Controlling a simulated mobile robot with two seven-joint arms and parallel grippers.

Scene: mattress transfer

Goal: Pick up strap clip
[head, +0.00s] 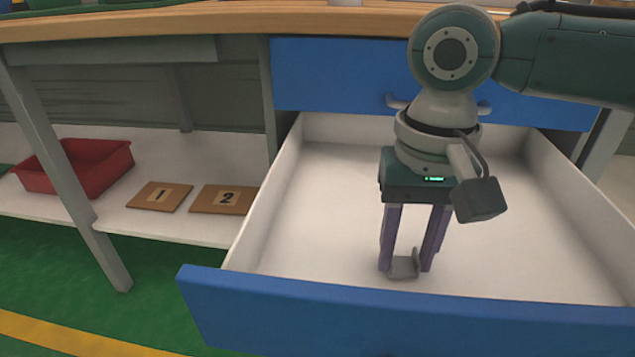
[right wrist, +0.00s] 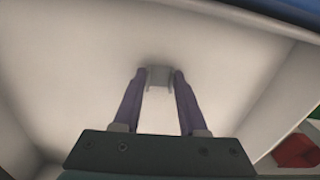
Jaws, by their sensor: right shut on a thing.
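The strap clip (head: 405,267) is a small grey bracket-like piece low in the open drawer (head: 330,225), near its front wall. My right gripper (head: 408,268) reaches down into the drawer with its purple fingers on either side of the clip. It is shut on the clip. In the right wrist view the clip (right wrist: 159,76) sits between the two fingertips (right wrist: 159,74). I cannot tell whether the clip still touches the drawer floor. My left gripper is not in view.
The drawer has white walls and a blue front (head: 400,318); the rest of its floor is bare. A closed blue drawer (head: 330,75) sits above, under the wooden tabletop (head: 200,22).

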